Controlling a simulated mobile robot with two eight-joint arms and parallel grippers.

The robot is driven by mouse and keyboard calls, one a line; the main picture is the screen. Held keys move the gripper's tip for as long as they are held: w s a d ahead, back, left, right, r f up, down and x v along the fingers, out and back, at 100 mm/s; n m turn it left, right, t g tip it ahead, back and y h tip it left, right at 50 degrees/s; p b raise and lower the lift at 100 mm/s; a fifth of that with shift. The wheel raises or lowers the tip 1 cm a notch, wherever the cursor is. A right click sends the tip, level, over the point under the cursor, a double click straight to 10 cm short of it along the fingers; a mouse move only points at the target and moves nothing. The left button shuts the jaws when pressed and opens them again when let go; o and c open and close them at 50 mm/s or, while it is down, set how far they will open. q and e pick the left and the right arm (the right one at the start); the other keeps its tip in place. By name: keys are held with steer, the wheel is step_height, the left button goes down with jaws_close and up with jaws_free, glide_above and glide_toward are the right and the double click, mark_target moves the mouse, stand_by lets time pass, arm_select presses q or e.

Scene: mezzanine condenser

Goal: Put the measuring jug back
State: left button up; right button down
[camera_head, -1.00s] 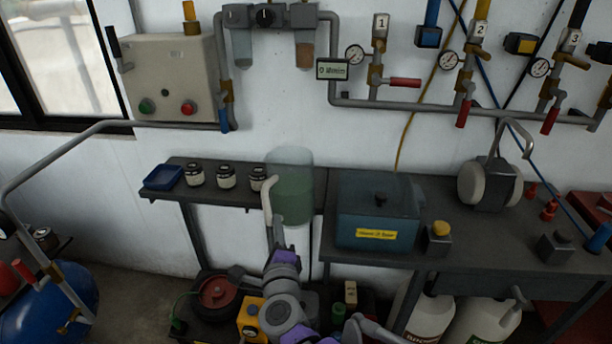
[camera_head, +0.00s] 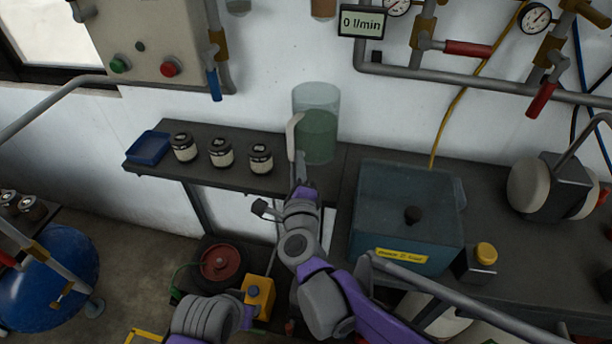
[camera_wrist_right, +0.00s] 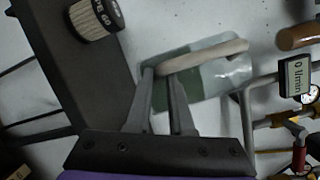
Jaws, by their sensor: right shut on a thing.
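The measuring jug (camera_head: 318,125) is a clear upright cylinder with green liquid in its lower part and a pale handle (camera_head: 293,137) on its left side. My right gripper (camera_head: 298,168) is shut on this handle. In the right wrist view, the two fingers (camera_wrist_right: 167,78) close on the handle and the jug (camera_wrist_right: 222,76) lies beyond it. The jug appears at the right end of the dark shelf (camera_head: 235,178), close to the wall. I cannot tell whether its base touches the shelf.
Several labelled jars (camera_head: 221,154) and a blue tray (camera_head: 149,148) stand on the shelf left of the jug. A teal lidded box (camera_head: 400,205) stands right of it on the bench. A flow display (camera_head: 362,22) and pipes are on the wall above.

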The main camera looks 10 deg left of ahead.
step_height(320, 180, down, 8)
steer(key=b, duration=0.1)
steer(key=shift+r+b, duration=0.15)
steer(key=shift+b, duration=0.15)
steer(key=shift+s, duration=0.1)
steer(key=c, duration=0.8)
jaws_free()
steer(key=v, duration=1.2)
